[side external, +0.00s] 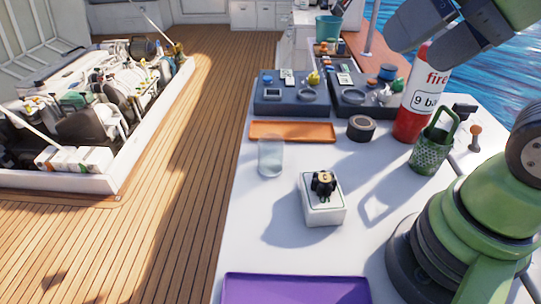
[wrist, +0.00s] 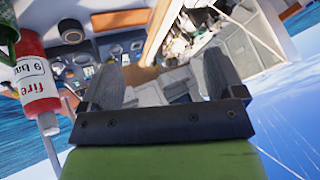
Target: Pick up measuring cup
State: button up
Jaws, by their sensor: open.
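A clear, see-through cup (side external: 271,157), which looks like the measuring cup, stands upright on the white table, left of the small white box, in the side view. I cannot make out markings on it. My gripper (wrist: 160,82) shows in the wrist view with its two grey fingers apart and nothing between them. In the side view dark parts of my arm show high at the top right, far from the cup and above the fire extinguisher. I cannot make out the cup in the wrist view.
A white box with a black-and-gold part (side external: 323,205) stands right of the cup. An orange tray (side external: 292,131) lies behind, a purple tray (side external: 295,289) in front. A tape roll (side external: 361,128), red fire extinguisher (side external: 417,105) and green basket (side external: 431,155) stand right. The table's left edge is near the cup.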

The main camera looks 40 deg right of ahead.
jog(key=n+g+h, duration=0.2)
jog(key=n+g, duration=0.4)
jog(key=n, duration=0.2)
send_over(271, 155)
jog(key=d, duration=0.2)
notch_tip(271, 155, down, 14)
jog(key=shift+n+g, duration=0.6)
jog(key=shift+w+a+f, duration=0.1)
jog(key=shift+w+f, duration=0.25)
jog(key=shift+f, duration=1.95)
jog(key=shift+w+d+f, duration=0.1)
jog(key=shift+w+f, duration=0.25)
jog(key=shift+f, duration=1.9)
jog(key=shift+w+a+f, duration=0.1)
jog(key=shift+w+f, duration=0.25)
jog(key=shift+f, duration=1.95)
jog(key=c, duration=1)
